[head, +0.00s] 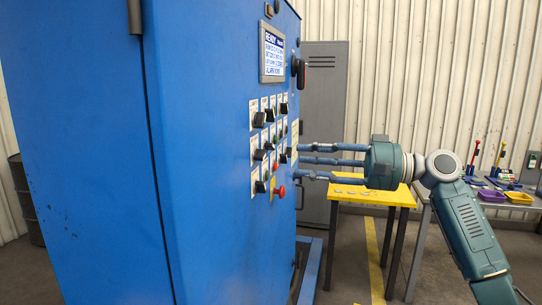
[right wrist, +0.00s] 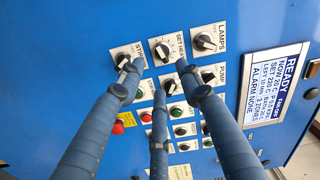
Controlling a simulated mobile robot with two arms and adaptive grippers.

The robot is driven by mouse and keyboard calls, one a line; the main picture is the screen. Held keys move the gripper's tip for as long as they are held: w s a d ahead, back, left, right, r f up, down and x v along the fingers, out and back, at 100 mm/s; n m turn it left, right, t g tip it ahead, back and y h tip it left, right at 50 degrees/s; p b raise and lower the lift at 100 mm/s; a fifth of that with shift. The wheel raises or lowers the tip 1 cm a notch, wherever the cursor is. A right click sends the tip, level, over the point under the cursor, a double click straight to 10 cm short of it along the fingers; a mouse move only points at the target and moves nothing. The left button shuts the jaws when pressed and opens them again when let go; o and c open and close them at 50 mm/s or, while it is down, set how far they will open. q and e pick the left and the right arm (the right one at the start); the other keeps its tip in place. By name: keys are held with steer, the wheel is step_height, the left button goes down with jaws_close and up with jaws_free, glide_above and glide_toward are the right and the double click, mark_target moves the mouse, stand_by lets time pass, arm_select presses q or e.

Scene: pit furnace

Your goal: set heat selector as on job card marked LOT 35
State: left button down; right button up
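The heat selector (right wrist: 162,51) is a black knob on a white plate, lettered "SET HEA…", in the right wrist view. The lettering is rotated there, and the scale marks are too small to read. My right gripper (right wrist: 158,74) has its three fingers spread, with nothing between them; it also shows in the head view (head: 300,160), close to the panel face. The selector lies just above and between the two outer fingertips in the wrist view. I cannot tell whether any finger touches the panel. No job card marked LOT 35 is legible. My left gripper is out of view.
The blue cabinet (head: 100,150) fills the left. Its display (head: 272,53) reads READY. Neighbouring knobs, LAMPS (right wrist: 205,42) and PUMP (right wrist: 209,77), and red buttons (head: 280,191) sit close by. A yellow table (head: 392,195) with small pale pieces stands behind my right gripper.

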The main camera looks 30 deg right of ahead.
mark_target(260, 155)
steer(key=p+x, duration=0.3)
steer(key=x, duration=0.6)
steer(key=shift+p, duration=0.4)
steer(key=shift+d, duration=0.1)
jaws_close()
